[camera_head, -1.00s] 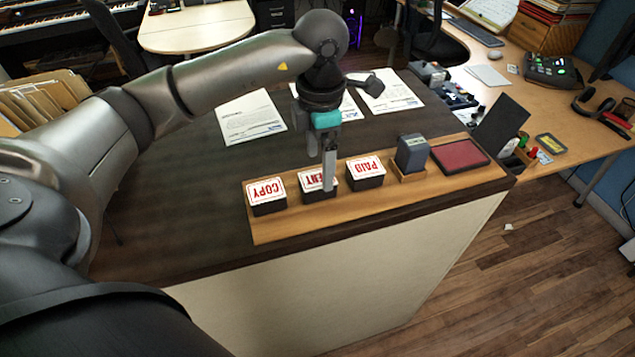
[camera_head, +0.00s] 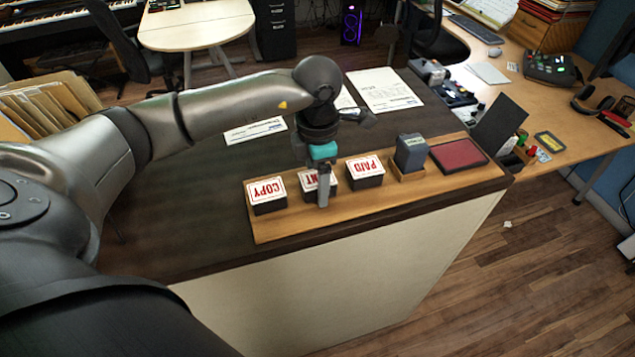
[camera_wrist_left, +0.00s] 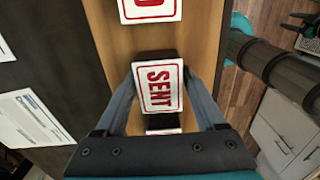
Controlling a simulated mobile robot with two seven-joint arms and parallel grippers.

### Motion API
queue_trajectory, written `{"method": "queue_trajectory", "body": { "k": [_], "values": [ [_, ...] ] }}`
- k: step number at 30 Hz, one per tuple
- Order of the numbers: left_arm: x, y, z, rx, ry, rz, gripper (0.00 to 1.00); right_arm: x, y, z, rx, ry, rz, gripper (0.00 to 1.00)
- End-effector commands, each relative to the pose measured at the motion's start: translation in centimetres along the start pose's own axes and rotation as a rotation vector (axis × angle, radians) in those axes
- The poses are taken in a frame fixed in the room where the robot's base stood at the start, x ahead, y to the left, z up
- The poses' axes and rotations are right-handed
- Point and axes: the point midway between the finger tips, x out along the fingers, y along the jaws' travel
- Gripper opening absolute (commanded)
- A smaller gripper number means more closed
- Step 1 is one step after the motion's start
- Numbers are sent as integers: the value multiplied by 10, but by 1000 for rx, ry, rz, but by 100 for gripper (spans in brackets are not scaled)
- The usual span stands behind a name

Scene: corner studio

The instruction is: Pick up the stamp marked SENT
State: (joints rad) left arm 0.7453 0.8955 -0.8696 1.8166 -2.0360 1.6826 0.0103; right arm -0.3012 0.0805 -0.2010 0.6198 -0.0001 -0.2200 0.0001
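The SENT stamp (camera_head: 308,182) is a dark block with a white top and red letters, in the middle of a row of three on the wooden tray (camera_head: 411,196). In the left wrist view the SENT stamp (camera_wrist_left: 158,86) lies between my two fingers. My left gripper (camera_head: 322,194) points down at it, open, one finger on each side; the wrist view also shows this gripper (camera_wrist_left: 160,72). Whether the fingers touch the stamp is unclear. One finger hides part of the stamp in the head view. My right gripper is in neither view.
The COPY stamp (camera_head: 266,195) stands close on the left and the PAID stamp (camera_head: 364,172) close on the right. A grey stamp in a holder (camera_head: 410,153) and a red ink pad (camera_head: 458,156) are further right. Papers (camera_head: 383,90) lie behind.

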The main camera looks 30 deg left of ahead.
Motion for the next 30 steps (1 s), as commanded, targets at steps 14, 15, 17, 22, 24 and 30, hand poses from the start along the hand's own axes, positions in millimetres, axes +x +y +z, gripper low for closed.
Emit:
{"method": "queue_trajectory", "body": {
  "k": [14,15,17,22,24,30],
  "values": [
    [0,0,0,0,-1,0,16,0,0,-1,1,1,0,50],
    [0,0,0,0,-1,0,12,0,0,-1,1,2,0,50],
    [0,0,0,0,-1,0,5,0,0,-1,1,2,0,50],
    [-1,0,0,0,-1,0,3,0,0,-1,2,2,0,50],
    [-1,0,0,0,-1,1,3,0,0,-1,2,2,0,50],
    [-11,1,1,0,-4,1,3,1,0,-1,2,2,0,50]
  ]
}}
